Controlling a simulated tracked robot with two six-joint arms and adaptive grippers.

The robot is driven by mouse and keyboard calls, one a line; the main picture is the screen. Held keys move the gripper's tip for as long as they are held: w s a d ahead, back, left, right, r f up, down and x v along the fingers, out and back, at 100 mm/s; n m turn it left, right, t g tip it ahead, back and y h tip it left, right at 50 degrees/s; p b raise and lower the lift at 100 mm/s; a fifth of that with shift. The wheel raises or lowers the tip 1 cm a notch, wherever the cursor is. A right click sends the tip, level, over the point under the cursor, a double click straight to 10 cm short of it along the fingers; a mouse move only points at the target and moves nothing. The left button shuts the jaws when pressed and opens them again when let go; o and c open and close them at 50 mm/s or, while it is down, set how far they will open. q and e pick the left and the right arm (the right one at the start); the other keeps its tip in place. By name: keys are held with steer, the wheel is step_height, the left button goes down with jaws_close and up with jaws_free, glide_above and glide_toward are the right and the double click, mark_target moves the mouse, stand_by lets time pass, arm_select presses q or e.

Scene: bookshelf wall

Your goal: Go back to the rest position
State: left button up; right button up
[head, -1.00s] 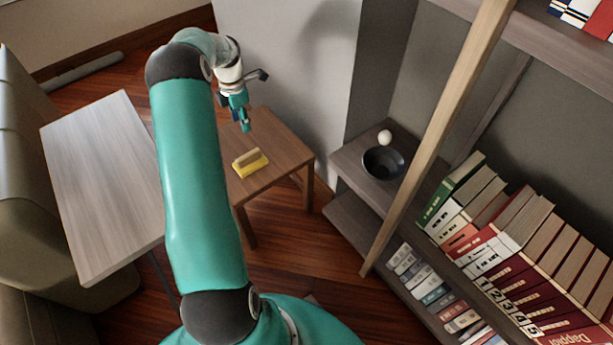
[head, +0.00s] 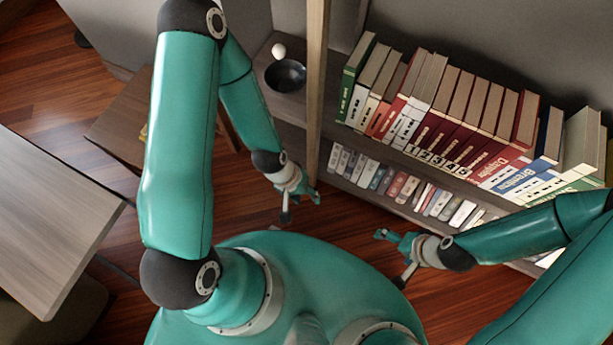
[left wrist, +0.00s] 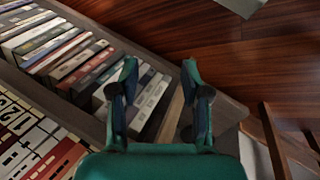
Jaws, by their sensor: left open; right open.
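My left gripper (head: 303,207) is in front of my body in the head view, above the floor near the shelf's wooden post. In the left wrist view its two fingers (left wrist: 160,85) are spread apart with nothing between them. My right gripper (head: 392,255) is in front of my body on the right, pointing left, open, and nothing shows in it. Both grippers are apart from the shelf and the books in the head view.
The bookshelf holds a row of large books (head: 455,115) and smaller books below (head: 400,187). A dark bowl (head: 286,75) and a white ball (head: 278,50) stand at its left end. A grey table (head: 55,225) is at left. A brown table (head: 118,122) is partly hidden by my left arm.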

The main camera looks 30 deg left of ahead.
arm_select(q)
steer(key=shift+s+d+r+m, duration=0.15)
steer(key=shift+s+d+m, duration=0.6)
steer(key=shift+s+m, duration=0.3)
steer(key=shift+o, duration=0.5)
step_height(320, 180, up, 19)
steer(key=p, duration=1.9)
steer(key=shift+r, duration=0.15)
